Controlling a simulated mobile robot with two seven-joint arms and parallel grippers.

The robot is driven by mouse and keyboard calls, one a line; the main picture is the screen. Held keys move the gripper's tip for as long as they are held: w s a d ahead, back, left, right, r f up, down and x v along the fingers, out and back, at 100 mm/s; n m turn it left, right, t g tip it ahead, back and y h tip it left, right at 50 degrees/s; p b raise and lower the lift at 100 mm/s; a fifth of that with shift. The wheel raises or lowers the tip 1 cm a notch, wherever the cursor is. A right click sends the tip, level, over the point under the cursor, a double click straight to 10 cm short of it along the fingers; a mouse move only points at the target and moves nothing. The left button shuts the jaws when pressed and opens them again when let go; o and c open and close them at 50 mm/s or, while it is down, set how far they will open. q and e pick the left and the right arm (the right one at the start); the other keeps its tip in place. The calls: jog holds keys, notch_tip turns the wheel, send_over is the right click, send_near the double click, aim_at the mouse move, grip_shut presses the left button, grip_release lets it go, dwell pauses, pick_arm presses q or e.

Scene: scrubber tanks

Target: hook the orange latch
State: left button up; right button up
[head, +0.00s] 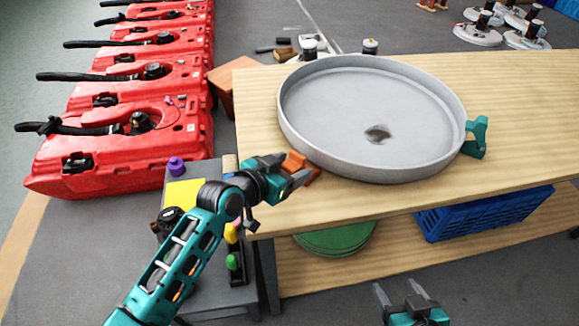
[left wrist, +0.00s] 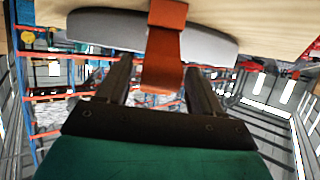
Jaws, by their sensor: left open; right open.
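The orange latch (head: 300,166) is at the near left of the round grey pan (head: 370,110), by its rim, over the wooden table's front edge. In the left wrist view the orange latch (left wrist: 165,50) hangs down between the two fingers. My left gripper (head: 294,178) is open, with its fingers on either side of the latch; I cannot tell whether they touch it. In the left wrist view my left gripper (left wrist: 158,85) is also seen open. My right gripper (head: 408,298) is open and empty, low in front of the table.
A teal clamp (head: 476,138) sits at the pan's right rim. The table (head: 520,95) has bare wood to the right. A blue crate (head: 485,212) and a green round thing (head: 335,238) are on the lower shelf. Red tanks (head: 120,132) line the left.

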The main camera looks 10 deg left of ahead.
pick_arm(q)
grip_shut()
dwell(0.5)
